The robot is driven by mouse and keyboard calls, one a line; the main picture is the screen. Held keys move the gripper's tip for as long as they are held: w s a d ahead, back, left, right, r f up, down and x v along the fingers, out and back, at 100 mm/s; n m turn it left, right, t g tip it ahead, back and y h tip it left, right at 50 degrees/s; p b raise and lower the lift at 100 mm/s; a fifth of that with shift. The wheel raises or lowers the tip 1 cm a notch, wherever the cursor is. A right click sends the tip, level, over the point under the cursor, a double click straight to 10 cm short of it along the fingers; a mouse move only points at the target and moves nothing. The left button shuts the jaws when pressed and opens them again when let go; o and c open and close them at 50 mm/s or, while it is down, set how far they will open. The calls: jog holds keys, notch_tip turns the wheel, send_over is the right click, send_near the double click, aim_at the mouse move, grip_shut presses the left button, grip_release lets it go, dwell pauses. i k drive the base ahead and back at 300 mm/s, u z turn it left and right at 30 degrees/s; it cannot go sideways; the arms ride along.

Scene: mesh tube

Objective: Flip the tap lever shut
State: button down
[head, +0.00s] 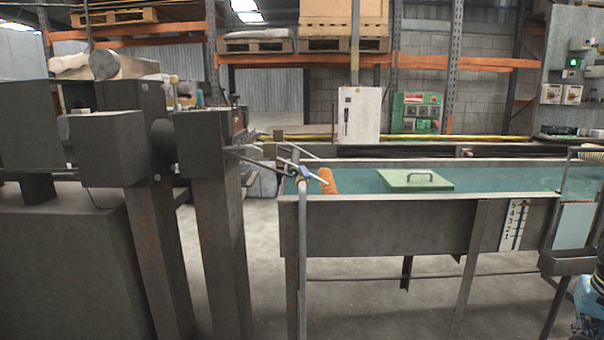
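A small tap (305,172) with blue and yellowish parts sits near the top of a thin upright grey pipe (302,240), at the near left corner of a long water tank. Pale thin pieces reach out from it to the upper left and lower right. It is too small to tell which part is the lever or how the lever is turned. My gripper is not in view.
Heavy dark machinery (150,200) fills the left. Concrete floor (262,270) shows between them.

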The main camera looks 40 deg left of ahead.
aim_at(303, 172)
jog(key=u, duration=1.95)
